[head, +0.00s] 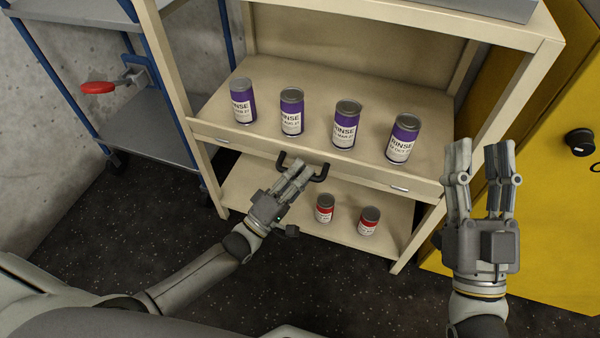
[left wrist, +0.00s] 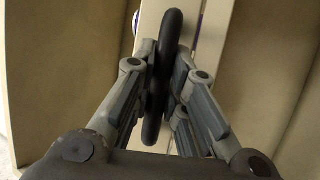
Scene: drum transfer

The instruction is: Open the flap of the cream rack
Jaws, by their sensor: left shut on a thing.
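The cream rack (head: 550,48) stands ahead in the head view. Its flap (head: 355,171) is a cream strip along the front edge of the middle shelf, below the purple cans. A black handle (head: 321,174) sits at the middle of the flap; it also shows in the left wrist view (left wrist: 151,131). My left gripper (head: 302,170) is shut on the handle, with fingers on both sides of it. The fingers hide part of the handle in the head view. My right gripper (head: 479,148) is raised at the right, in front of the rack, with its fingers apart and nothing between them.
Several purple-and-white cans (head: 345,125) stand on the middle shelf. Two red-and-white cans (head: 368,221) stand on the lower shelf. A yellow cabinet (head: 548,190) is at the right. A blue-framed grey rack (head: 160,118) with a red-handled part (head: 98,88) is at the left.

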